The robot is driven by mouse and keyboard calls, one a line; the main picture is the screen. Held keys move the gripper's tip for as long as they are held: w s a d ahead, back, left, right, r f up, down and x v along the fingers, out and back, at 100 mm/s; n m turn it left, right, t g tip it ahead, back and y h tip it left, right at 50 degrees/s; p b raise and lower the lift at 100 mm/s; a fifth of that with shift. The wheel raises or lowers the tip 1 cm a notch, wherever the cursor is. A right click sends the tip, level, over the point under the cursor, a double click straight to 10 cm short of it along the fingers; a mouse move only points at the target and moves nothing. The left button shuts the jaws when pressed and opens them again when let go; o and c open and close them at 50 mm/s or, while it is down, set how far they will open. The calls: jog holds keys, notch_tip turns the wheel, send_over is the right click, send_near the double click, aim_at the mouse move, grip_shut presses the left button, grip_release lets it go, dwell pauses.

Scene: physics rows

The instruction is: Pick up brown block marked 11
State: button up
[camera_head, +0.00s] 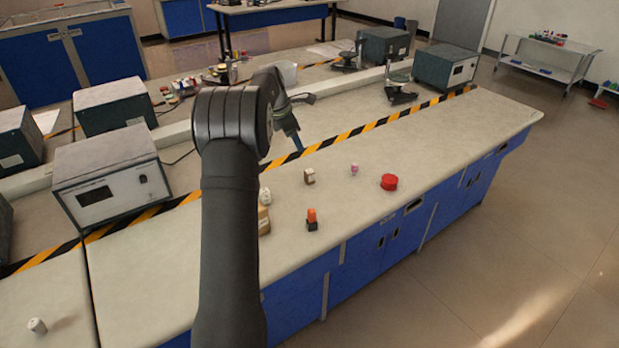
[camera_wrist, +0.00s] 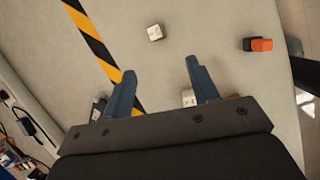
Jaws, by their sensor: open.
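A small brown block (camera_head: 309,176) with a pale top stands on the bench right of my arm. A similar block with a pale top (camera_wrist: 155,33) shows in the wrist view, beyond my fingertips and roughly between their lines. I cannot read a number on it. Another tan-brown block (camera_head: 263,221) stands partly hidden behind my arm. My gripper (camera_head: 297,142) is above the bench near the striped tape. In the wrist view its blue fingers (camera_wrist: 161,68) are apart with nothing held between them.
An orange and black object (camera_head: 312,219), a red round object (camera_head: 389,182), a small pink object (camera_head: 354,169) and a white piece (camera_head: 265,196) stand nearby. Black-yellow tape (camera_head: 345,136) runs along the bench. Grey instrument boxes (camera_head: 110,180) stand behind it. The bench's right end is clear.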

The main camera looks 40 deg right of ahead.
jog(key=w+f+n, duration=0.1)
jog(key=n, duration=0.1)
send_near(309, 171)
jog(key=x, duration=0.5)
jog(key=shift+s+a+f, duration=0.1)
jog(key=shift+s, duration=0.3)
jog(key=shift+w+x, duration=0.15)
jog(key=shift+x, duration=1.15)
jog(key=shift+w+x, duration=0.15)
jog(key=shift+x, duration=1.15)
jog(key=shift+c, duration=0.4)
jog(key=c, duration=1)
